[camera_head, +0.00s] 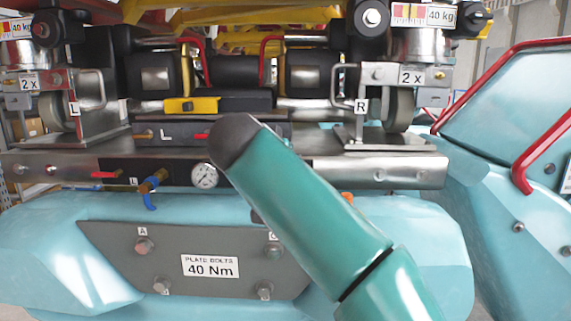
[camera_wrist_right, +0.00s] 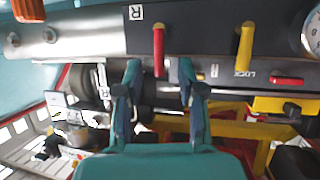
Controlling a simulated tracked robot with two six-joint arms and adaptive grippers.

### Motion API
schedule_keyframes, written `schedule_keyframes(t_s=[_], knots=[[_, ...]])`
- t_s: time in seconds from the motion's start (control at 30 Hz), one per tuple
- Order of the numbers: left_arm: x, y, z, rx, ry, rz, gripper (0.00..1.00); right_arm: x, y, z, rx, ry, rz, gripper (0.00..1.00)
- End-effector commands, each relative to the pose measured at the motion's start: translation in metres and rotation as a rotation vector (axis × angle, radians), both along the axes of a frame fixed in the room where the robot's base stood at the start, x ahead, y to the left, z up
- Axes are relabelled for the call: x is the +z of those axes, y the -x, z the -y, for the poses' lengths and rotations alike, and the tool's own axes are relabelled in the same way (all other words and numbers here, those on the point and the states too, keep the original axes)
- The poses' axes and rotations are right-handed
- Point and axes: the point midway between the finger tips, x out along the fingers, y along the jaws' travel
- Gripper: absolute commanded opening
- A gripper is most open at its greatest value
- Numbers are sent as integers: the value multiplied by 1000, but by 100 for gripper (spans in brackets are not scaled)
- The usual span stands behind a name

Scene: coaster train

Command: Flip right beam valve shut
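The right beam valve's red lever (camera_wrist_right: 159,50) shows in the right wrist view beside an R label on the steel beam (camera_wrist_right: 75,36). It points down the picture, toward the gap between my fingers. My right gripper (camera_wrist_right: 160,70) is open, with one teal finger to each side of the lever's line. I cannot tell whether the fingers touch it. In the head view my teal right arm comes up from the lower right and hides the beam's right-middle part, including this lever. My left gripper is in neither view.
A yellow lever (camera_wrist_right: 244,46) and another red lever (camera_wrist_right: 287,80) by a LOCK label sit near the right lever. On the beam's left are a red lever (camera_head: 105,174), a blue-handled valve (camera_head: 150,195) and a gauge (camera_head: 204,175). A red rail (camera_head: 540,150) stands far right.

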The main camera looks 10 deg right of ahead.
Motion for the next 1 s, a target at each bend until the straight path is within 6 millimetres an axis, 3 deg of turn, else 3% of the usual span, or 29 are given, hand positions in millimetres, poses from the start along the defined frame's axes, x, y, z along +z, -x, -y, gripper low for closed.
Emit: schedule_keyframes(t_s=[0.2, 0.4, 1.0], knots=[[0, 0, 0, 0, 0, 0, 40, 18, 38, -20, 3, -1, 0, 39], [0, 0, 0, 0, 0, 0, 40, 28, 62, -33, 1, -1, -2, 39], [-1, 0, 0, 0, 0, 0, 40, 32, 71, -37, -1, -1, -2, 39]])
